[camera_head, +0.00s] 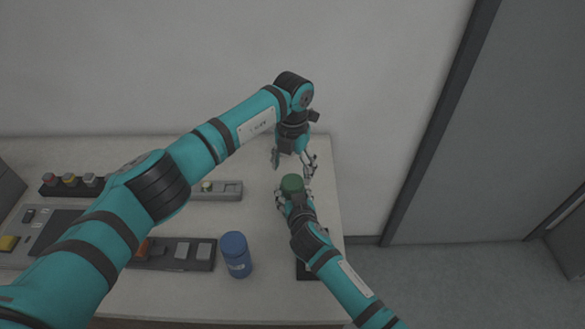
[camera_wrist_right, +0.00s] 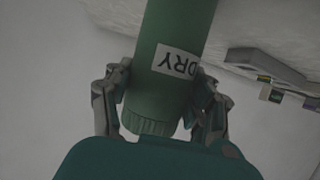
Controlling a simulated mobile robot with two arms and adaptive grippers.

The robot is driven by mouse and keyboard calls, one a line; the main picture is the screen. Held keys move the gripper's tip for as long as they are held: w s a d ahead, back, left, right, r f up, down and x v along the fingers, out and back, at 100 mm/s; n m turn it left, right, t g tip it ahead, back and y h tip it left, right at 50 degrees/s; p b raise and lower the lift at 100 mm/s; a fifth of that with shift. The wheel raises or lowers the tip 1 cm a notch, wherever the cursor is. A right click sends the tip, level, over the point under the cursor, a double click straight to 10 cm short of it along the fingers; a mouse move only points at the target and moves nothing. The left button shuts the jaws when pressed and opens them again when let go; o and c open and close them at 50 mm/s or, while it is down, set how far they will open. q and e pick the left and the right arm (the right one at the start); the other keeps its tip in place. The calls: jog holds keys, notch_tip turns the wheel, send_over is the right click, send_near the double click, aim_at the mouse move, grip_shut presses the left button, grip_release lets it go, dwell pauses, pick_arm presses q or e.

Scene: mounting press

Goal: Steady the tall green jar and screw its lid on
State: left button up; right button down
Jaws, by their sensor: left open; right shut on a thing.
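The tall green jar (camera_head: 292,184) stands near the right end of the table, seen from above with its round green top showing. In the right wrist view the jar (camera_wrist_right: 172,85) has a pale label reading DRY, upside down, and a ribbed green end (camera_wrist_right: 148,122) that looks like its lid. I cannot tell how tightly that end is seated. My right gripper (camera_head: 292,200) is shut on the jar, one finger on each side; its fingers also show in the wrist view (camera_wrist_right: 160,108). My left gripper (camera_head: 292,162) is open, just behind the jar's top, fingers apart and pointing down.
A blue jar (camera_head: 236,255) stands left of the green one. Control panels with buttons and switches (camera_head: 180,254) cover the table's left part. My left arm hides some of them. A dark flat piece (camera_head: 306,270) lies partly under my right arm. The table (camera_head: 270,296) ends just right of the jar.

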aim_at(292, 181)
pick_arm(q)
notch_tip(292, 181, up, 4)
jog(key=shift+f, duration=0.25)
jog(key=shift+f, duration=4.05)
pick_arm(e)
jog(key=shift+r, duration=0.1)
pick_arm(q)
jog(key=c, duration=1.2)
jog(key=o, duration=1.3)
jog(key=shift+r, duration=0.1)
